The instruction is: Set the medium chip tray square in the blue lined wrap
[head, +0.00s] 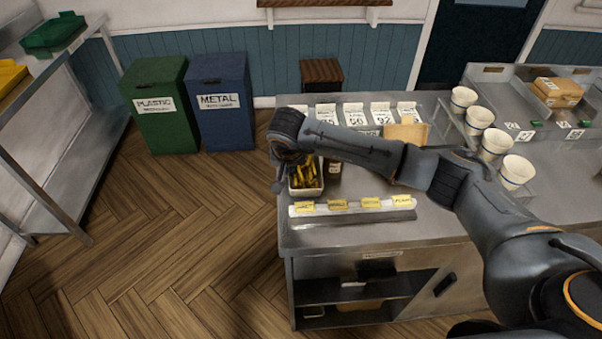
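A white tray filled with chips (306,190) is at the left end of the steel counter, and its far part is hidden under my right arm. I cannot tell its size class from here. My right gripper (281,184) points down at the tray's left side, close to or touching its wall. Its fingertips are small and partly hidden, so I cannot tell whether they are closed on the tray. No blue lined wrap can be made out; my arm covers part of the counter. My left gripper is not in view.
A strip with yellow labels (352,208) lies along the counter's front. A bottle or jar (335,167) stands right of the tray. Numbered cards (356,114) stand at the back. Several paper cups (495,143) stand to the right. Green (160,105) and blue (221,101) bins stand left.

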